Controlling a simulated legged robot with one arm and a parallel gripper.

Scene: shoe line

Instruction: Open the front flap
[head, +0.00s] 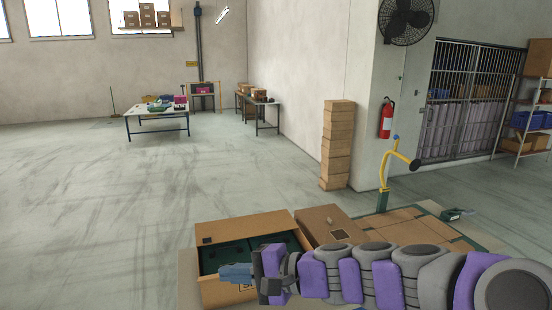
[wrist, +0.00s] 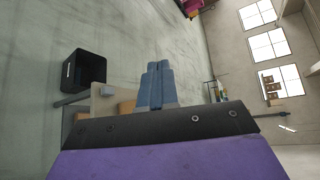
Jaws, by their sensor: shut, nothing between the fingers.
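A cardboard box (head: 208,257) stands at the bottom centre of the head view. Its top is at least partly open and dark green shows inside. A brown panel (head: 318,220) lies out on its right side. My gripper (head: 222,272) is over the box's near left part, its blue fingers pointing left. In the wrist view the two blue fingers (wrist: 156,72) are together with nothing between them. My arm and gripper hide much of the box's near side. I cannot tell which panel is the front flap, or whether the fingers touch the box.
A yellow post-like fixture (head: 385,170) stands right of the box, beside flat brown panels (head: 405,225). Stacked cartons (head: 337,145) stand by the wall. In the wrist view a black open container (wrist: 85,72) sits on the floor. The floor to the left is clear.

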